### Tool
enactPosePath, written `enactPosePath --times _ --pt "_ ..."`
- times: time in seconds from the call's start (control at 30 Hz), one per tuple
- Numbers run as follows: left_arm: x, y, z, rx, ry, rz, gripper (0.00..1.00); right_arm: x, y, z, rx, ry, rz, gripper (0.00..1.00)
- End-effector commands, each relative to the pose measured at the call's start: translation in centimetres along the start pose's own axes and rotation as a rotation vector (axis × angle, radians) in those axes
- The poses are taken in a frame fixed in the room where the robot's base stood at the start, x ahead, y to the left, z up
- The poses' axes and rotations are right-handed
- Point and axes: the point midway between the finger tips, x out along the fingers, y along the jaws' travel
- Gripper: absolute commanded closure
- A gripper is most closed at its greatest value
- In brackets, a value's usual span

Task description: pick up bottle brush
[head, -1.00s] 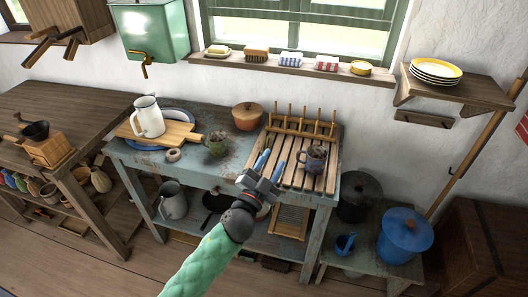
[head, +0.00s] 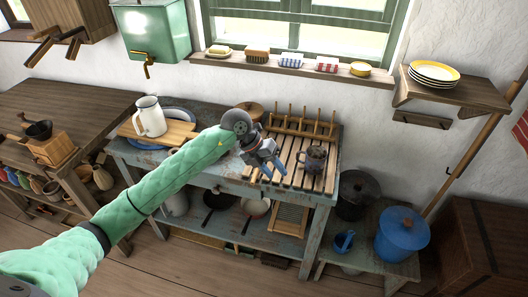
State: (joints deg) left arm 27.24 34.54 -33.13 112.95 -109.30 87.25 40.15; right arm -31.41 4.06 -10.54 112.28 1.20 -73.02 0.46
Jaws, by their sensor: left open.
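I cannot make out a bottle brush for certain in the head view. My left gripper (head: 273,174) is open, with nothing seen between its blue fingers. It points down over the front left of the slatted wooden drying rack (head: 322,183) on the worn blue table (head: 232,180). A dark speckled mug (head: 314,160) stands on the rack to the right of the gripper, apart from it. My left arm hides part of the tabletop left of the rack. My right gripper is not in view.
A white jug (head: 150,118) and a wooden board (head: 178,134) are at the table's left. A terracotta pot behind my wrist is partly hidden. The window sill (head: 300,68) holds a scrubbing brush (head: 257,53), folded cloths and dishes. A blue lidded pot (head: 402,235) stands at lower right.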

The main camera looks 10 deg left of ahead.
Motion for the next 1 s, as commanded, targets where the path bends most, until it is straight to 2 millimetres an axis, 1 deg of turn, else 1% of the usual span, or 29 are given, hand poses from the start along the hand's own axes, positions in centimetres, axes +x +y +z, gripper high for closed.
enactPosePath --times 0.03,0.1,0.13,0.2,0.33,0.47,0.53,0.6,0.83,1.0 --pt "-1.2 1.6 0.6 -0.011 0.012 0.091 0.59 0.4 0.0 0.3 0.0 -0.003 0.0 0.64" --pt "-2.7 3.8 1.1 -0.034 0.028 0.204 0.59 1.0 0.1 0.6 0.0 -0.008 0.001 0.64" --pt "-3.3 4.6 1.2 -0.044 0.033 0.245 0.59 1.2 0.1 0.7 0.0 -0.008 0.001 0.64" --pt "-4.4 5.9 1.5 -0.062 0.042 0.32 0.59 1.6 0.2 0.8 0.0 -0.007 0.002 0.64" --pt "-5.5 7.3 1.7 -0.086 0.052 0.394 0.59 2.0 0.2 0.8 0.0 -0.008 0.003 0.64" --pt "-5.2 7.7 1.7 -0.092 0.055 0.408 0.59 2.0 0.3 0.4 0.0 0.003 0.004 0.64" --pt "-4.7 7.9 1.6 -0.091 0.056 0.407 0.59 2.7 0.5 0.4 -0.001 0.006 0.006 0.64" --pt "-4.1 8.1 1.5 -0.09 0.056 0.405 0.59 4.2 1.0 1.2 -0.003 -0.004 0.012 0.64" --pt "-3.1 8.6 1.5 -0.091 0.055 0.404 0.59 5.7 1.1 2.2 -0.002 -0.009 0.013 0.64" --pt "-2.2 8.9 1.5 -0.09 0.055 0.404 0.59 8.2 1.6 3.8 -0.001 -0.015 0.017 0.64"
